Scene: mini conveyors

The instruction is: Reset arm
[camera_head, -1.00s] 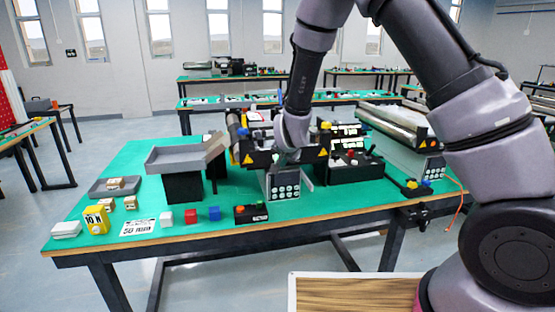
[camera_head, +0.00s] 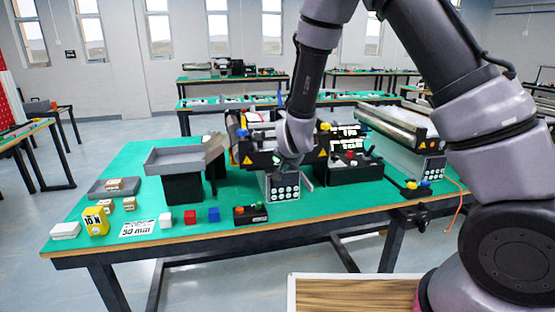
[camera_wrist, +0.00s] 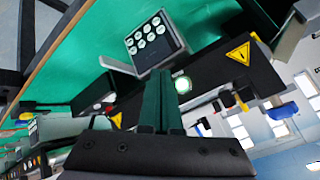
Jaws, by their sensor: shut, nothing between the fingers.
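My gripper (camera_wrist: 162,105) shows in the wrist view with its two dark green fingers together and nothing between them. A panel with several white round buttons (camera_wrist: 150,41) lies just beyond the fingertips. In the head view, my arm reaches down over the mini conveyor, and the same button panel (camera_head: 283,193) shows below my wrist. The fingertips are hard to make out there.
A second conveyor (camera_head: 400,123) stands at right.

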